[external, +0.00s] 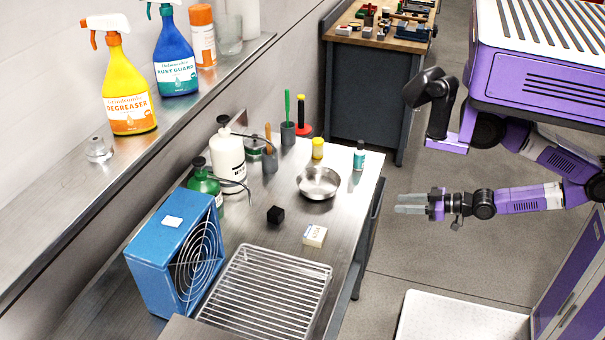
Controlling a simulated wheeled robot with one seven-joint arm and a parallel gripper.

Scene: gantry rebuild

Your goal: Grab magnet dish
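A round, shallow steel dish (318,185), which looks like the magnet dish, sits upright on the metal workbench (345,205) near its right edge. It looks empty. My gripper (397,204) is to the right of the dish, beyond the bench edge and over the floor. Its two grey fingers point left toward the bench, with a narrow gap between them and nothing held. The gripper is apart from the dish.
A blue fan (165,265) and white bottle (227,155) stand left.

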